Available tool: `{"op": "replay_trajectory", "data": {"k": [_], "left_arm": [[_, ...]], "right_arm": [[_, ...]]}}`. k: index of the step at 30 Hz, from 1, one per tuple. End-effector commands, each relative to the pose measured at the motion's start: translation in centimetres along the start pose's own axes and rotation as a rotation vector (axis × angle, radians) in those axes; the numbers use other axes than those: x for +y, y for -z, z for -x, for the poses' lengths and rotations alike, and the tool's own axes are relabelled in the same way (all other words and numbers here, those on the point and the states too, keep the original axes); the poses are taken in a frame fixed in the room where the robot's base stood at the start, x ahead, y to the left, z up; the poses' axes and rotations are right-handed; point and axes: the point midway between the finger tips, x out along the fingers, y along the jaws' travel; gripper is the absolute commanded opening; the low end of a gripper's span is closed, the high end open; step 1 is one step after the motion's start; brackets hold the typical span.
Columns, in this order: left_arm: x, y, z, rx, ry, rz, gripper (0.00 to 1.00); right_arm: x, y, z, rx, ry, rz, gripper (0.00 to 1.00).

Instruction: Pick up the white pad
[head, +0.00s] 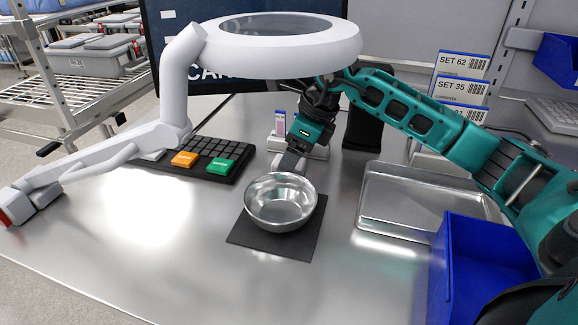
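I cannot make out a white pad for certain. A shiny metal bowl (281,203) sits upright on a dark square mat (300,243) in the middle of the table; its inside looks empty from here. My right gripper (290,164), on the teal arm from the right, points down at the far rim of the bowl. Its fingers are small and seen edge-on, so their opening and anything between them cannot be told. A low white holder (318,152) stands just behind the gripper, partly hidden by it, with a small white and purple item (280,123). My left gripper is out of view.
A metal tray (392,236) and a blue bin (482,262) are at the right. A black keypad (213,158) with orange and green keys lies at the left. A white magnifier lamp (277,52) hangs over the back, its arm crossing the left. The table's front left is clear.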

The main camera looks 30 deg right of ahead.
Motion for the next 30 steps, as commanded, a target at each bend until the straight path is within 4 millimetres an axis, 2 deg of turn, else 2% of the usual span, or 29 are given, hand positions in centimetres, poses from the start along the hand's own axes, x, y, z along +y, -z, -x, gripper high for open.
{"op": "replay_trajectory", "data": {"k": [2, 8, 26, 30], "left_arm": [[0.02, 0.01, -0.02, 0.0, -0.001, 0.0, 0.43], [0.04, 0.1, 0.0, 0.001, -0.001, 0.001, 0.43], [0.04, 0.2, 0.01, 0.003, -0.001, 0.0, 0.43], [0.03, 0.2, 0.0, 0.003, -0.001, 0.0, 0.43]], "right_arm": [[-0.01, -0.03, -0.62, -0.001, 0.001, 0.0, 0.78], [-0.04, -0.04, -0.65, -0.002, 0.002, 0.001, 0.78], [-0.04, -0.03, -0.61, -0.001, 0.002, 0.001, 0.2], [-0.04, -0.04, -0.6, -0.001, 0.002, 0.001, 0.18]]}}
